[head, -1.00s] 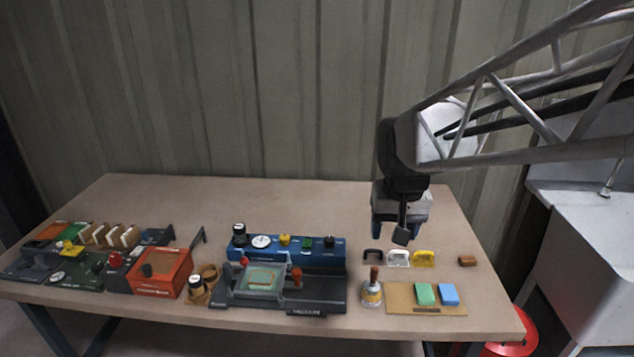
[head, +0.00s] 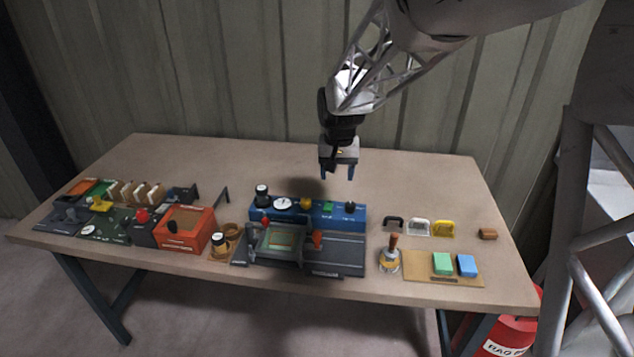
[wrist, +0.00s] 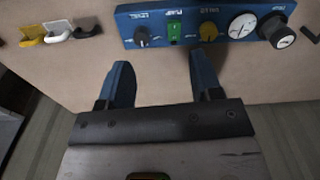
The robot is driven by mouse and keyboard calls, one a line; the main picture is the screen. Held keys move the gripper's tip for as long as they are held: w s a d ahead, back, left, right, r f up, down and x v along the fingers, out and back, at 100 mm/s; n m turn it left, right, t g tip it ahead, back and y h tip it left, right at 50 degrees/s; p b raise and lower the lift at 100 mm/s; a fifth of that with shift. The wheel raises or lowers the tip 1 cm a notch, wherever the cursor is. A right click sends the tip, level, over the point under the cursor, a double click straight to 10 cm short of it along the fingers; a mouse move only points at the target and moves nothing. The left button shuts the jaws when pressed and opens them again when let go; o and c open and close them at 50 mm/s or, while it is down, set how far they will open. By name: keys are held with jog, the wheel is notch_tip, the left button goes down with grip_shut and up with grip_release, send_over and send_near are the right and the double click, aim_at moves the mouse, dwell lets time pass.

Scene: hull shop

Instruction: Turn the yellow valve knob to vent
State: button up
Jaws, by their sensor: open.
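The yellow valve knob (head: 306,203) sits on the blue control panel (head: 340,220), between a white dial gauge and a green switch. In the wrist view the yellow knob (wrist: 208,31) is beyond the fingertips, slightly right of the right finger's tip, with lettering beside it that I cannot read surely. My gripper (head: 338,176) is open and empty, above the table behind the panel, apart from the knob. Both blue fingers show in the wrist view (wrist: 160,68), with nothing between them.
On the panel, a white gauge (head: 283,204), a green switch (head: 328,207) and black knobs (head: 350,207) flank the yellow knob. A dark fixture (head: 335,255) stands in front. Three handles (head: 419,228) stand to the right. The table behind the panel is clear.

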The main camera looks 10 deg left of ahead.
send_over(306, 200)
jog(key=shift+g, duration=0.3)
notch_tip(306, 200, down, 7)
jog(key=shift+w+f, duration=0.1)
jog(key=shift+f, duration=0.1)
jog(key=shift+f, duration=0.1)
jog(key=shift+f, duration=3.8)
jog(key=c, duration=0.9)
